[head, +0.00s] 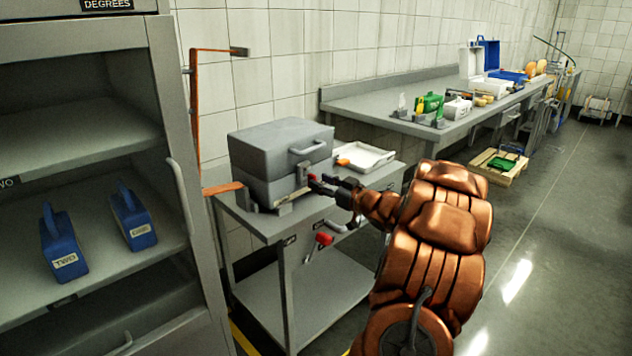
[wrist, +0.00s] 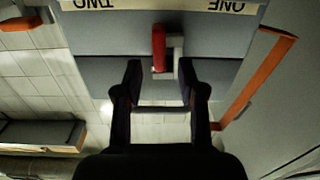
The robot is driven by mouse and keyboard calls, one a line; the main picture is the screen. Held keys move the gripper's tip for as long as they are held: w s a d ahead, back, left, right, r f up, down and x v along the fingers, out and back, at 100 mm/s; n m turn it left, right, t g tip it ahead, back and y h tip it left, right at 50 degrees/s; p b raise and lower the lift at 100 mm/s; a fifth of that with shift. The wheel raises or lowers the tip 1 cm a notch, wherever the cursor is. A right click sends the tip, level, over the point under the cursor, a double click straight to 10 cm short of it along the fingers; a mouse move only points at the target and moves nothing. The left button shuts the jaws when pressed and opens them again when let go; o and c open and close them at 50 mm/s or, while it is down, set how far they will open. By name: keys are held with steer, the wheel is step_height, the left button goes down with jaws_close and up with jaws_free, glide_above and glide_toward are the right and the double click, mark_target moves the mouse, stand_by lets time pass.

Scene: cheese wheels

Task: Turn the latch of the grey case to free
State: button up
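The grey case (head: 275,150) sits closed on a grey cart, with a handle on its front. Its latch has a red handle (wrist: 159,47) beside a grey piece in the wrist view, and the red also shows in the head view (head: 312,178). My gripper (head: 326,185) is at the case front. In the wrist view its two dark fingers (wrist: 160,70) are apart, with the end of the red handle between or just beyond their tips. I cannot tell whether they touch it.
A white tray (head: 368,157) lies right of the case on the cart top (head: 262,226). A red-handled item (head: 323,239) is on the cart's side. An orange bar (head: 195,125) stands by the wall. A shelf unit (head: 170,100) with blue blocks is at left.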

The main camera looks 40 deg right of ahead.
mark_target(308, 177)
steer(key=shift+w, duration=1.45)
steer(key=shift+c, duration=0.2)
jaws_close()
